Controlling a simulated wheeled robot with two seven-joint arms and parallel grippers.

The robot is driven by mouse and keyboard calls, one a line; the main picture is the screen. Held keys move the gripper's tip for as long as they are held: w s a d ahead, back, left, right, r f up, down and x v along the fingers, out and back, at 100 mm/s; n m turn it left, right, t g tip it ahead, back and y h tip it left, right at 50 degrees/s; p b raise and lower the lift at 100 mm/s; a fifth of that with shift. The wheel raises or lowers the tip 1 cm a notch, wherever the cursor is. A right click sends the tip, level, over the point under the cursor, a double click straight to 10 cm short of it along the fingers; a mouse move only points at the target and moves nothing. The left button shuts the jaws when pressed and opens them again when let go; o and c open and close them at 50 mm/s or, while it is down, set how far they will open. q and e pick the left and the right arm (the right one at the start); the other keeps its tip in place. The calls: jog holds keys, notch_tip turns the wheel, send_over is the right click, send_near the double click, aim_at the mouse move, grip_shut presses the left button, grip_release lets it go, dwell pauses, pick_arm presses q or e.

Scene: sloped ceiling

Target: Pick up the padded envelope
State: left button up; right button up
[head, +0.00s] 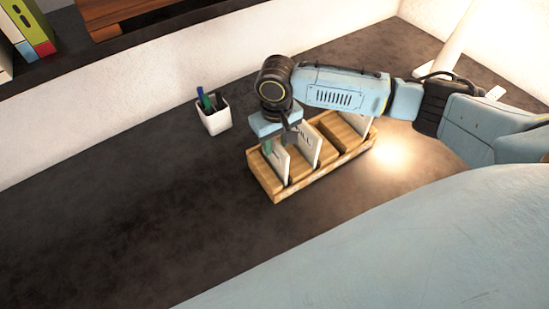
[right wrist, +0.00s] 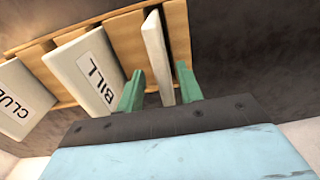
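A wooden rack (head: 325,165) with several slots stands on the dark desk. Pale upright pieces stand in it. In the right wrist view, one piece is labelled BILL (right wrist: 92,68) and another, cut off at the left, starts CLUB (right wrist: 20,98). A pale, thick piece seen nearly edge-on (right wrist: 158,55) stands at the rack's end; it may be the padded envelope, but its face is hidden. My right gripper (right wrist: 160,92) has its green fingers on either side of this piece, with gaps showing. In the head view the right gripper (head: 281,143) is over the rack's left end. My left gripper is not seen.
A white pen cup (head: 214,119) stands left of the rack, near the wall. A pale post (head: 465,35) rises behind my right arm. A shelf with binders (head: 30,30) is at upper left. The desk's left and front parts are clear.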

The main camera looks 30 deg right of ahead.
aim_at(274, 152)
jog(key=f, duration=0.4)
jog(key=shift+a, duration=0.2)
grip_shut()
notch_tip(274, 152, up, 10)
jog(key=shift+r+p, duration=0.1)
jog(key=shift+p, duration=0.2)
dwell(0.3)
